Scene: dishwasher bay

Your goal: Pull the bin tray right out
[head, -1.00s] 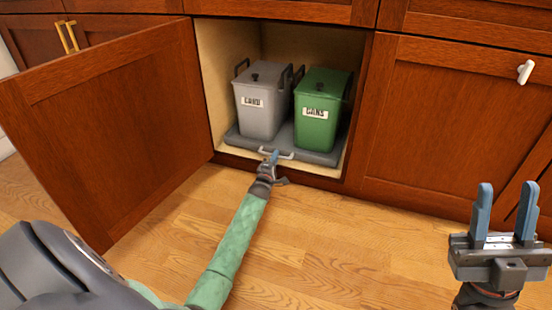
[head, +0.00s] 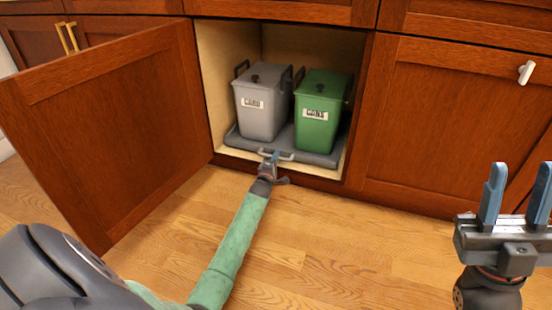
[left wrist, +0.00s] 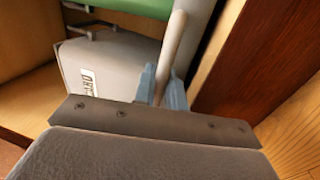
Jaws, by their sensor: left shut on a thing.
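The grey bin tray (head: 318,157) sits inside the open cabinet, with a light handle (head: 285,156) on its front edge. My left gripper (head: 270,157) is shut on the handle. In the left wrist view the bar of the handle (left wrist: 174,50) stands between its blue fingertips (left wrist: 162,88). A grey bin (head: 262,105) with a white label and a green bin (head: 318,112) stand upright side by side on the tray. My right gripper (head: 516,195) is open and empty at the lower right, away from the tray.
The cabinet door (head: 110,130) stands swung open at the left. The wooden floor (head: 330,240) before the cabinet is clear apart from my arm.

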